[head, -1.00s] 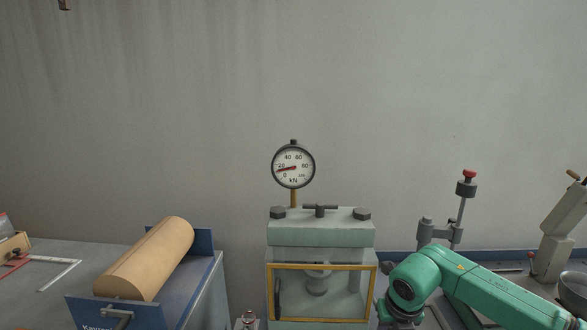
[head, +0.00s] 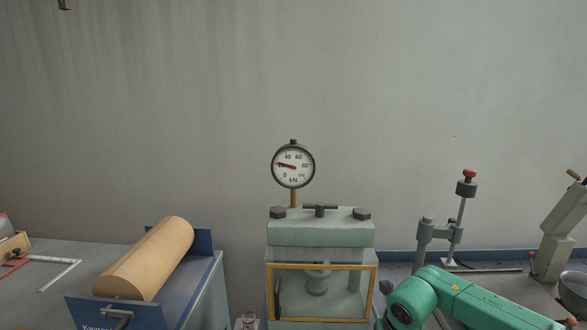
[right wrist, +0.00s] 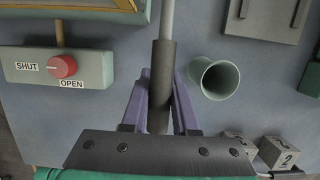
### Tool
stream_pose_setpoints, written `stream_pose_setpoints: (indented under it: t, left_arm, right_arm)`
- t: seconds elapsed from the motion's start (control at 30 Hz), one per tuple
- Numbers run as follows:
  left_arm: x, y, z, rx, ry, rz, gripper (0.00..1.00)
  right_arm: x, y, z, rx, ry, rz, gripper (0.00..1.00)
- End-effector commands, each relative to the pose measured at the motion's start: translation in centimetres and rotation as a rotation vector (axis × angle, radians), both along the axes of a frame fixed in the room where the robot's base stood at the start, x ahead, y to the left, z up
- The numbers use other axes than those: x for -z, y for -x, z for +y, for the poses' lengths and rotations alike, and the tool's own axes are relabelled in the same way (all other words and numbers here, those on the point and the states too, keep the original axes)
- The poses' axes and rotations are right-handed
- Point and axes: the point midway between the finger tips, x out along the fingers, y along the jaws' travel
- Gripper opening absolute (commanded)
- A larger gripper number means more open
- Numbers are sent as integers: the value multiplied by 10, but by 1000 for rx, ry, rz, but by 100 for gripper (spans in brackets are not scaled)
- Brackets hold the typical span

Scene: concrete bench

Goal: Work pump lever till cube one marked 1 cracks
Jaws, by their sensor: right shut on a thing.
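My right gripper (right wrist: 160,82), with purple fingers, is shut on the dark grip of the pump lever (right wrist: 163,55) in the right wrist view. The lever's pale rod runs up out of that view. In the head view only my green right arm shows at lower right; its gripper is out of frame. The press (head: 320,235) stands in the middle with a yellow-framed clear guard (head: 321,266) in front. A platen shows behind the guard; I cannot make out cube one. The dial gauge (head: 293,167) on top reads about 20 kN. My left gripper is not in view.
In the right wrist view a red valve knob (right wrist: 62,66) sits between SHUT and OPEN labels, its mark seemingly toward SHUT. A grey-green tube (right wrist: 218,78) stands right of the lever. Grey cubes, one marked 2 (right wrist: 281,153), lie at lower right.

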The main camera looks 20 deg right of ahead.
Motion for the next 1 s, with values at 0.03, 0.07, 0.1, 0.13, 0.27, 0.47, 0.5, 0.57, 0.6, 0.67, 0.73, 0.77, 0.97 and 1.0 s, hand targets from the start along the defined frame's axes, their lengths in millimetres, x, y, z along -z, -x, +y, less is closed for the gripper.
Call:
stream_pose_setpoints:
  t: [0.03, 0.07, 0.1, 0.13, 0.27, 0.47, 0.5, 0.57, 0.6, 0.67, 0.73, 0.77, 0.97, 1.0]
  left_arm:
    - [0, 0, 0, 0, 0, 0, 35]
    - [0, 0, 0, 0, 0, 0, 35]
    - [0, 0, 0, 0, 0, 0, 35]
    - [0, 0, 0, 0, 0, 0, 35]
    - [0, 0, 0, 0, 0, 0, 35]
    - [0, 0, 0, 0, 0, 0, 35]
    - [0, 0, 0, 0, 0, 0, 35]
    - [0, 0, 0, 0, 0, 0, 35]
    - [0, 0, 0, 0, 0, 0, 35]
    - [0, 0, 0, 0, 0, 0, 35]
    - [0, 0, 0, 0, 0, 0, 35]
    - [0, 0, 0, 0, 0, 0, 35]
    - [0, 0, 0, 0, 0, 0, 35]
    - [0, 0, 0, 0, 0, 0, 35]
  right_arm:
    - [-11, -4, -1, 1, 2, -10, 0]
    - [-16, -5, -2, 0, 2, -11, 0]
    - [-23, -6, -2, 0, 1, -10, 0]
    - [-29, -7, -2, 1, 0, -12, 0]
    - [-50, -14, -4, 0, 1, -12, 0]
    - [-77, -23, -8, 1, 0, -11, 0]
    - [-78, -23, -8, 0, 0, -10, 0]
    - [-79, -23, -8, 0, 1, -8, 0]
    - [-79, -23, -8, 0, 1, -8, 0]
    - [-79, -23, -8, 0, 1, -8, 0]
    - [-78, -23, -8, 1, 1, -8, 0]
    - [-77, -23, -8, 1, 1, -8, 0]
    - [-60, -15, -6, -1, 2, -3, 0]
    - [-56, -14, -5, 0, 3, -2, 0]
